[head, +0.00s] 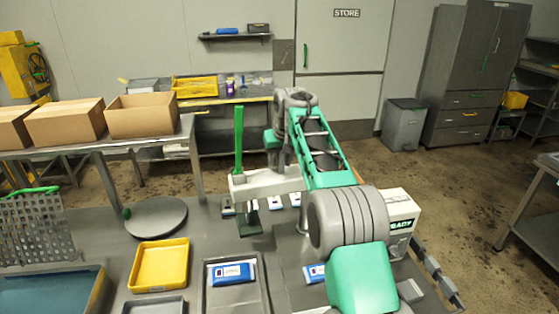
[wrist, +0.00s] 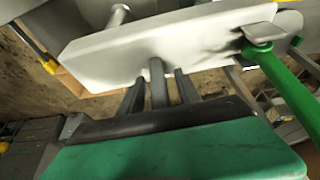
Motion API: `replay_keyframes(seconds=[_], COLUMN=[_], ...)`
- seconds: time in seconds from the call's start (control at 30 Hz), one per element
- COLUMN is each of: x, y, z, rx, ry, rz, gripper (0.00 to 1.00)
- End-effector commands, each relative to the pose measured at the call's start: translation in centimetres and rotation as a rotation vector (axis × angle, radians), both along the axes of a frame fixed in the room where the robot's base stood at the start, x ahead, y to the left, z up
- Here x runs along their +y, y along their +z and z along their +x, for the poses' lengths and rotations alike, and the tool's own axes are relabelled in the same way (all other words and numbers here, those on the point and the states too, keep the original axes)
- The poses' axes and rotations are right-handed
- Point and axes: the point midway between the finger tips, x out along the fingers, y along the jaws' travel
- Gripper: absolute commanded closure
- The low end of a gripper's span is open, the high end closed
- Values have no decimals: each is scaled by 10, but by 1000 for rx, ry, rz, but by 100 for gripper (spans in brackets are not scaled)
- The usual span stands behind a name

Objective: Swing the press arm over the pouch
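The press arm (head: 268,184) is a pale grey beam with an upright green handle (head: 239,140) at its left end and a dark green pad (head: 249,222) hanging below. The pad is behind the grey tray, not over the blue-and-white pouch (head: 232,271) lying there. My gripper (wrist: 160,90) is at the beam, which also shows in the wrist view (wrist: 200,45). Its two dark fingers stand apart, with a grey post (wrist: 157,82) between them and gaps on both sides.
A yellow tray (head: 160,267) and a round grey disc (head: 155,217) are left of the pouch's grey tray (head: 262,301). Another pouch (head: 314,273) lies at right, partly behind my arm. Several small pouches lie behind the press arm.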

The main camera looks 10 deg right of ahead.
Motion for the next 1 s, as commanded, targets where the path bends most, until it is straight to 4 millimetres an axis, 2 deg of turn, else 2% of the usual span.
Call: replay_keyframes(seconds=[0.1,0.6,1.0], x=[0,0,0], y=[0,0,1], z=[0,0,0], rx=[0,0,-1], ry=[0,0,0], rz=[0,0,0], gripper=[60,100,100])
